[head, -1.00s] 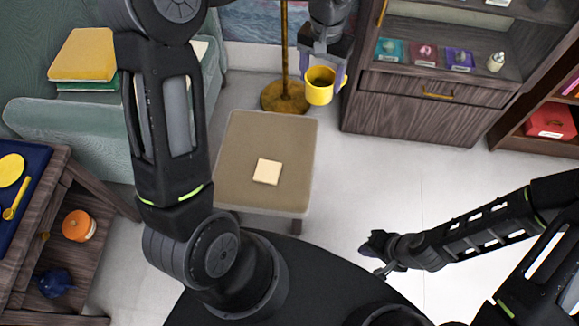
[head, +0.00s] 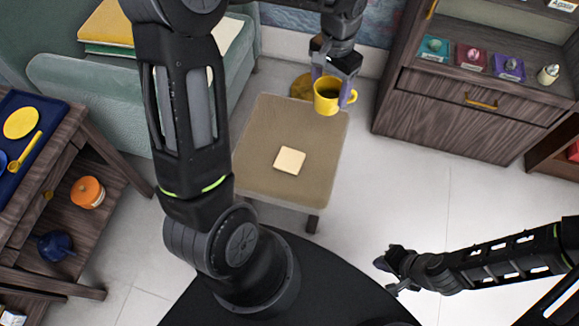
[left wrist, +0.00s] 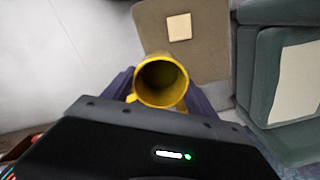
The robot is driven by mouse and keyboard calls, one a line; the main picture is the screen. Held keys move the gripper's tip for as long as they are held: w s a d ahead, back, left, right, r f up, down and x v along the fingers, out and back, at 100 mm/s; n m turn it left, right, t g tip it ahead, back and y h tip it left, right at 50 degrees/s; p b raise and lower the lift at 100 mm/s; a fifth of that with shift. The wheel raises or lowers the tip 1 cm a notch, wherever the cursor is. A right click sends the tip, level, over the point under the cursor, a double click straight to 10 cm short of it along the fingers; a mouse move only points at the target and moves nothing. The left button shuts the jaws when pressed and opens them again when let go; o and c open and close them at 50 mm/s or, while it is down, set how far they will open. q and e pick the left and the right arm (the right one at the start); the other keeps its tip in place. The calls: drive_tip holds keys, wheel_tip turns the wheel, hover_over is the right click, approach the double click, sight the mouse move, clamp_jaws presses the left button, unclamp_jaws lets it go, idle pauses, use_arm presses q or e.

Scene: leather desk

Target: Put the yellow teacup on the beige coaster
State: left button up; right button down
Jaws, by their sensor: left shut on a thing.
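The yellow teacup (head: 326,97) is upright and held in the air by my left gripper (head: 334,92), near the far right corner of the small table. My left gripper is shut on it, with a finger at each side. In the left wrist view the cup (left wrist: 160,82) shows its open mouth between the fingers. The beige coaster (head: 289,160) lies flat on the small table with nothing on it. The coaster also shows in the left wrist view (left wrist: 179,27), beyond the cup. My right gripper (head: 388,273) is low at the right, away from the table; its jaws are unclear.
The small table (head: 257,135) is otherwise bare. A green armchair (head: 95,95) stands at the left and back. A wooden cabinet (head: 455,100) is at the back right. A side cart (head: 75,180) stands at the left. The floor on the right is open.

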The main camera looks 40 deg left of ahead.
use_arm(q)
drive_tip(key=s+a+f+m+b, duration=0.1)
drive_tip(key=s+a+f+b, duration=0.2)
drive_tip(key=f+b, duration=0.2)
drive_tip(key=s+a+f+m+b, duration=0.2)
drive_tip(key=f+b, duration=0.3)
drive_tip(key=f, duration=0.5)
drive_tip(key=shift+s+a+f+b, duration=0.4)
drive_tip(key=shift+s+a, duration=0.45)
drive_tip(key=shift+a, duration=0.05)
drive_tip(key=b, duration=0.2)
hover_over(290, 159)
wheel_tip(290, 159, down, 6)
drive_tip(key=shift+f, duration=0.15)
drive_tip(key=shift+f+b, duration=0.8)
drive_tip(key=shift+f, duration=1.05)
